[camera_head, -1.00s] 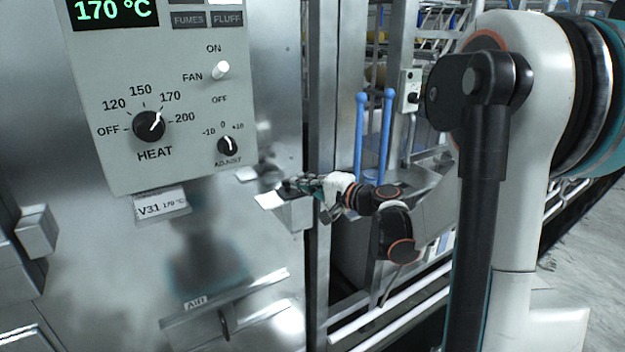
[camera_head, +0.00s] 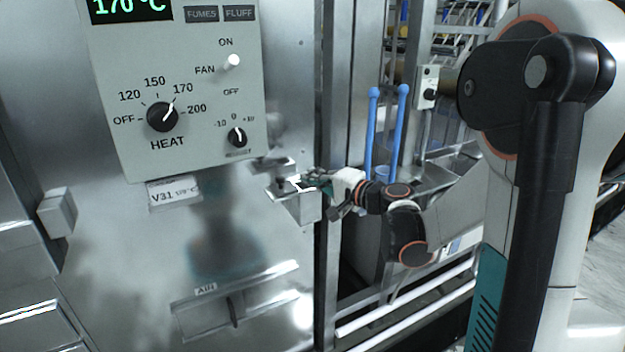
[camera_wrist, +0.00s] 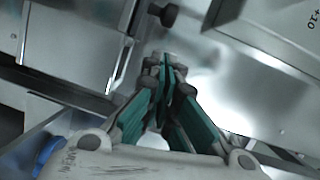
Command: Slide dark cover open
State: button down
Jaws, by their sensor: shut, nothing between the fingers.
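A small metal box (camera_head: 308,207) juts from the steel machine front, right of and below the control panel. A small dark piece with a knob (camera_head: 281,184) sits on its top toward the left, with a bright patch just right of it. This looks like the dark cover, but it is too small to be sure. My gripper (camera_head: 308,179) reaches in from the right and is shut just right of the knob; contact cannot be told. In the wrist view a dark knob (camera_wrist: 163,14) lies ahead of the closed green-padded fingers (camera_wrist: 165,68), apart in the picture.
The grey control panel (camera_head: 190,95) stands close above and left of my gripper. Rails lie lower right.

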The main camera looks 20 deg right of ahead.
jog(key=p+v, duration=0.2)
jog(key=v, duration=0.8)
jog(key=shift+a+p, duration=0.15)
jog(key=shift+p, duration=0.15)
